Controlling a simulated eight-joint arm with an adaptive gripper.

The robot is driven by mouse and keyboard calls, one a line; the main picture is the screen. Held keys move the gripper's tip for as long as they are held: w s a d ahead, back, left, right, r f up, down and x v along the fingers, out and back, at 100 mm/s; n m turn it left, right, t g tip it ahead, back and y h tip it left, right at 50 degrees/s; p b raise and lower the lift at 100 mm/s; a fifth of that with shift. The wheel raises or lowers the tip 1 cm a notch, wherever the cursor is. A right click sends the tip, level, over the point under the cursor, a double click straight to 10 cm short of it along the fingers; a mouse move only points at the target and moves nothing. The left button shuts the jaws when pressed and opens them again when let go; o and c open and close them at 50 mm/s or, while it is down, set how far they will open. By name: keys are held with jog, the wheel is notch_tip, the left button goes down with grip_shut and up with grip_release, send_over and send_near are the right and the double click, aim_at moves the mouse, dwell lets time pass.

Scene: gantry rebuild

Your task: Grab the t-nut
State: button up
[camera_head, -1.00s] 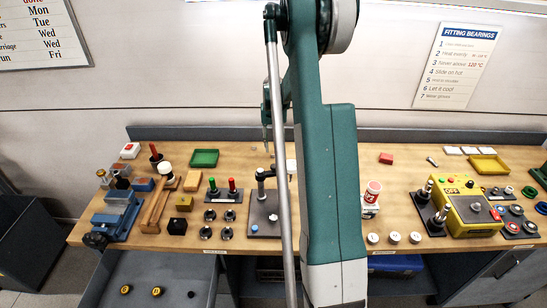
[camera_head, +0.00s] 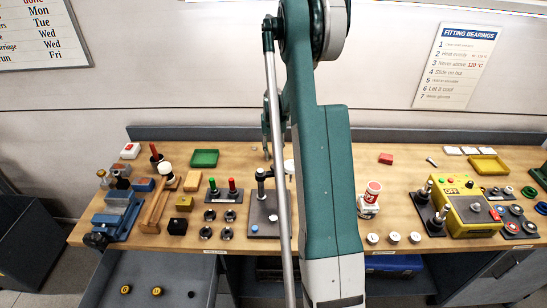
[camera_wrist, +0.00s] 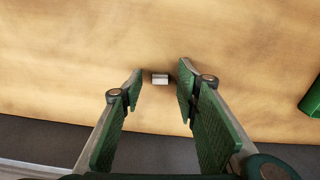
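The t-nut (camera_wrist: 160,81) is a small grey metal block on the wooden bench top in the wrist view. My gripper (camera_wrist: 160,74) is open, with one green-padded finger on each side of it. There is a gap on both sides and neither finger visibly touches it. In the head view my gripper (camera_head: 267,150) is low over the back of the bench, partly hidden behind my own arm. I cannot make out the t-nut there.
A green tray (camera_head: 204,158) is left of my gripper, and a green edge (camera_wrist: 311,98) shows at the wrist view's right. A grey plate with a post (camera_head: 265,222) stands in front. The wood around the t-nut is clear; a grey strip (camera_wrist: 40,130) runs along the bench edge.

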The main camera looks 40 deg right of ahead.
jog(key=shift+f, duration=0.35)
dwell(0.3)
jog(key=c, duration=0.8)
